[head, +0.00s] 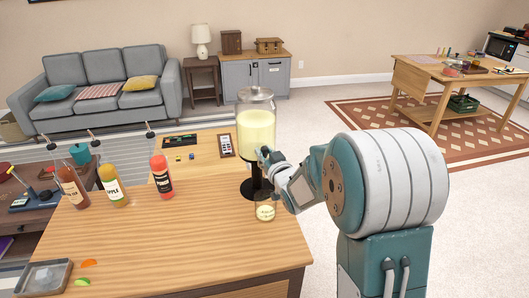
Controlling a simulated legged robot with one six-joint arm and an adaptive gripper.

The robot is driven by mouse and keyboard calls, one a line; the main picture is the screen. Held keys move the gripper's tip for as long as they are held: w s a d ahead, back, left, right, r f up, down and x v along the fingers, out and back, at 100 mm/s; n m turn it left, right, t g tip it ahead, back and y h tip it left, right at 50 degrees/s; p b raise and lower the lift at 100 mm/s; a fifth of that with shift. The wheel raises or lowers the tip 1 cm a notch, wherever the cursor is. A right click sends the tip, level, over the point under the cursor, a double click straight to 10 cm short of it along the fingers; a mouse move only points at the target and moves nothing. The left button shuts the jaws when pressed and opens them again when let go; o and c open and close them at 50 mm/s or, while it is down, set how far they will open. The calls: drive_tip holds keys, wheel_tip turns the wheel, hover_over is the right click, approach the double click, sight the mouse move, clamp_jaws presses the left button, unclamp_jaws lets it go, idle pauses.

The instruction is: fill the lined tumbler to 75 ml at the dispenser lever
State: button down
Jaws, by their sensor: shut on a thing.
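The dispenser (257,128) is a clear lidded jar of pale yellow liquid on a dark stand, near the right part of the wooden counter. The tumbler (265,211) is a small clear glass standing upright on the counter, in front of the stand's foot. Something pale yellow shows inside it. Its lines and exact level are too small to read. My gripper (264,156) is at the bottom front of the jar, above the tumbler, and is shut on the dispenser lever. The lever itself is mostly hidden by my gripper.
Three bottles with pourers, brown (72,187), amber (113,186) and red (161,176), stand on the left of the counter (190,235). The counter's middle is clear.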

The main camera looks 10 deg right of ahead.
drive_tip(key=shift+s+f+n+t+y, duration=0.1)
drive_tip(key=shift+s+n+t+y, duration=0.15)
drive_tip(key=shift+t, duration=0.4)
drive_tip(key=shift+s+n+t+y, duration=0.15)
drive_tip(key=shift+s+t, duration=0.2)
drive_tip(key=shift+t, duration=0.3)
drive_tip(key=shift+c, duration=2.4)
unclamp_jaws()
drive_tip(key=v, duration=1.2)
drive_tip(key=shift+w+a, duration=0.1)
